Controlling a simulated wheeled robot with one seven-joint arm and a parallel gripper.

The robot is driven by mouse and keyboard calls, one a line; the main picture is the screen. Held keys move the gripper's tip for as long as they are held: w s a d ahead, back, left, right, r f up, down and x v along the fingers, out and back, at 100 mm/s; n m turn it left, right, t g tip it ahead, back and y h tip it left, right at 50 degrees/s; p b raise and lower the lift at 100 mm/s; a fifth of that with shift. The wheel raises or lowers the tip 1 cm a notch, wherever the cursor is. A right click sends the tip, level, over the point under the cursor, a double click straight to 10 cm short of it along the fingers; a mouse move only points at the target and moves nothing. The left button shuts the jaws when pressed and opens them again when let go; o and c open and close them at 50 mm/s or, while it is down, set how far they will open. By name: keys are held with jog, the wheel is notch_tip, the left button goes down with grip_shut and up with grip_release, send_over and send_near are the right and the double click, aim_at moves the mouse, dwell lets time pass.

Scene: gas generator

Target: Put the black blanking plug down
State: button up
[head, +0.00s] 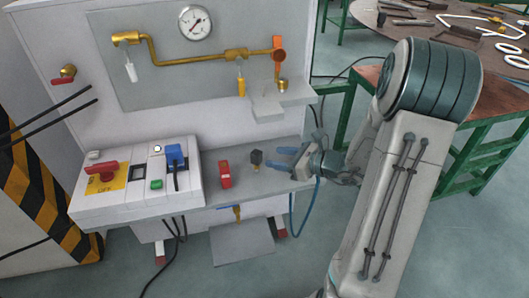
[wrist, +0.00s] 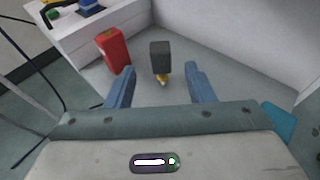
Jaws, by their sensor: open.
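The black blanking plug (head: 256,157) stands on the grey shelf of the machine, to the right of a red block. In the wrist view the plug (wrist: 160,57) shows as a dark block with a small brass part at its lower end. My gripper (head: 285,158) is just to the right of the plug in the head view, with its blue fingers pointing at it. In the wrist view my gripper (wrist: 160,80) is open. The plug lies just ahead of the gap between the fingertips, and neither finger visibly touches it.
A red block (head: 224,174) stands left of the plug. The control box (head: 150,200) with the red switch and blue connector is farther left. The grey shelf (head: 245,190) has free room around the plug, with a wall behind. A blue hose hangs near my gripper.

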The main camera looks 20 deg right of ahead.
jog(key=s+a+r+n+g+h, duration=0.2)
jog(key=s+a+r+n+g, duration=0.1)
jog(key=s+a+n+g, duration=0.8)
jog(key=s+d+r+n+t+h, duration=0.2)
jog(key=s+d+n+h, duration=0.4)
jog(key=n, duration=1)
jog(key=shift+s+d+r+h, duration=0.15)
jog(key=shift+s+r+h, duration=0.5)
jog(key=shift+s+h, duration=0.95)
jog(key=shift+s+y, duration=0.35)
jog(key=shift+y, duration=0.05)
jog(key=shift+c, duration=0.4)
